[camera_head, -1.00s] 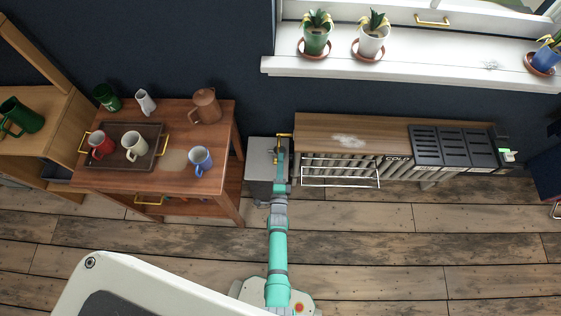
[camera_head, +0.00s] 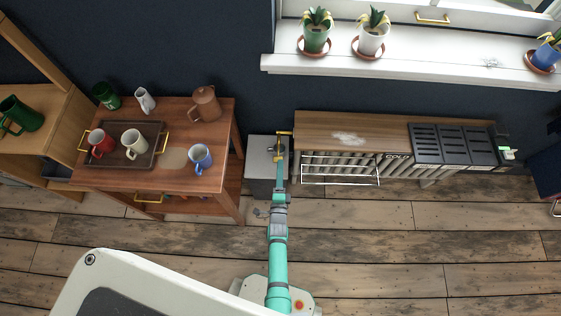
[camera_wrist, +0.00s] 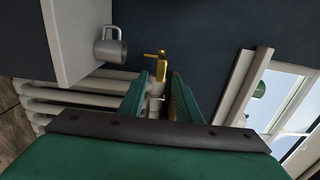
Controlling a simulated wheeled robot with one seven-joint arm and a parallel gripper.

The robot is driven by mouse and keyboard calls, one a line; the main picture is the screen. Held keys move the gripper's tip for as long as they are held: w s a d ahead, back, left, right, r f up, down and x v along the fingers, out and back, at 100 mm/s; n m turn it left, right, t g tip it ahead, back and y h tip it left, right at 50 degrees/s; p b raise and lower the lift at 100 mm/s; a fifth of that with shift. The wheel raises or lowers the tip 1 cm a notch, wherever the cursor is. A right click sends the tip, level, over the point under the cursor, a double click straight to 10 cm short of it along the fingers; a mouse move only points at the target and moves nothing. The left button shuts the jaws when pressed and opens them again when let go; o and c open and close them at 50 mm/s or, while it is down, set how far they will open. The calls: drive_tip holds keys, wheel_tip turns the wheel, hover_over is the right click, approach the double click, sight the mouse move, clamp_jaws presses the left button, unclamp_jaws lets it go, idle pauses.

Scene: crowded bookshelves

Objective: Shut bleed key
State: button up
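The brass bleed key (camera_head: 285,133) is at the left end of the radiator, beside the grey box. In the wrist view the brass key (camera_wrist: 155,58) stands upright on a pale fitting, with a short arm pointing left. My gripper (camera_head: 282,146) reaches up to it from below in the head view. In the wrist view my gripper's two green fingers (camera_wrist: 160,80) are apart, with the key just beyond the tips and between their lines. I cannot tell whether either finger touches it. Nothing is held.
The grey box (camera_head: 259,158) stands left of the key, and a grey mug (camera_wrist: 110,45) is by it. The radiator (camera_head: 395,172), with a wooden top and white rail, is to the right. A mug-laden wooden table (camera_head: 215,130) is left. The floor in front is clear.

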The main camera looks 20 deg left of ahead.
drive_tip(key=v, duration=0.6)
drive_tip(key=shift+s, duration=0.2)
drive_tip(key=shift+r, duration=0.1)
drive_tip(key=s+d+r+n+g+h, duration=0.1)
drive_tip(key=s+d+r+n+h, duration=0.1)
drive_tip(key=s+d+r+n, duration=0.55)
drive_tip(key=s+d+r+n+h, duration=0.2)
drive_tip(key=s+d+r+n, duration=0.15)
drive_tip(key=s+r, duration=0.8)
drive_tip(key=s+d+r+n+g+h, duration=0.1)
drive_tip(key=s+r+n, duration=0.3)
drive_tip(key=r, duration=0.6)
drive_tip(key=shift+s+d+r, duration=0.3)
drive_tip(key=shift+s+r, duration=0.05)
drive_tip(key=shift+s, duration=0.05)
drive_tip(key=shift+s, duration=0.1)
